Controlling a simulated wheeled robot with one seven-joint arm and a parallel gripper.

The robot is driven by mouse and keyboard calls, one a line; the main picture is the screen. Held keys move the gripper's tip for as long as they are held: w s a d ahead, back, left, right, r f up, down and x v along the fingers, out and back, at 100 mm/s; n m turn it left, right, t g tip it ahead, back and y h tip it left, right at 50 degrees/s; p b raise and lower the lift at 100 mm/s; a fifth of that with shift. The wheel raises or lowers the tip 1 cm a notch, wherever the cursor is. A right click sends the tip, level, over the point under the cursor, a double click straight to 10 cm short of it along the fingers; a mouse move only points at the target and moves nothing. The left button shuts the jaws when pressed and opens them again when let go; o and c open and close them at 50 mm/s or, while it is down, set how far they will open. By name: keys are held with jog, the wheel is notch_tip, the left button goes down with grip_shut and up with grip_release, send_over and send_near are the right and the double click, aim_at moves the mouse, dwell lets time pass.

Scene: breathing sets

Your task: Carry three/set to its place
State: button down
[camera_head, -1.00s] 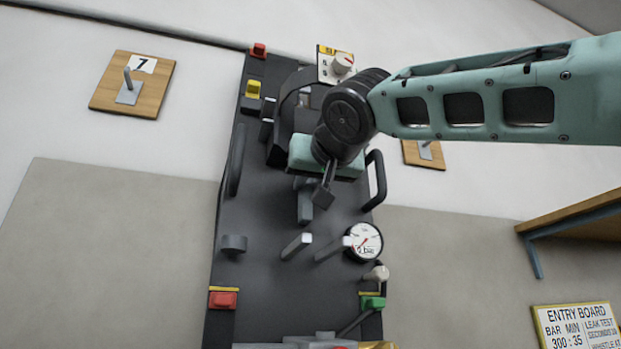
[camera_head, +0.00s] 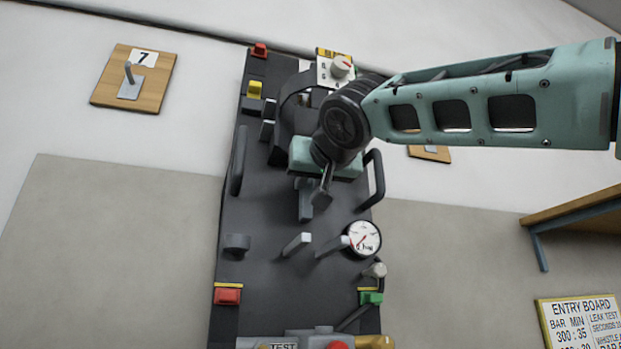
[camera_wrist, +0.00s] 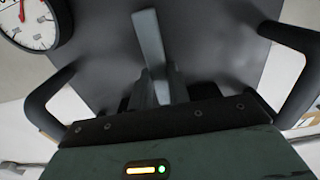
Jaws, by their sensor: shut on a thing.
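The breathing set is a tall dark backplate (camera_head: 265,230) with a round gauge (camera_head: 363,238), side handles and red, yellow and green fittings. It fills the middle of the head view, upright and slightly tilted. My gripper (camera_head: 322,195) is at its upper middle, shut on a grey part of the set. In the wrist view the plate (camera_wrist: 215,35) lies close in front of my gripper (camera_wrist: 160,85), with a pale grey bar (camera_wrist: 149,40) between two black handles. The gauge also shows there at top left (camera_wrist: 30,22). My gripper body hides the exact contact.
A wooden hook board marked 7 (camera_head: 133,78) is on the wall at left. Another hook board (camera_head: 430,153) shows partly beneath my arm. A shelf (camera_head: 575,215) juts out at right, above an entry board (camera_head: 580,325).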

jog(key=shift+w+a+r+p, duration=0.15)
jog(key=shift+w+r+p, duration=0.15)
jog(key=shift+w, duration=0.4)
jog(key=shift+f+b, duration=1.15)
jog(key=shift+b, duration=0.1)
dwell(0.5)
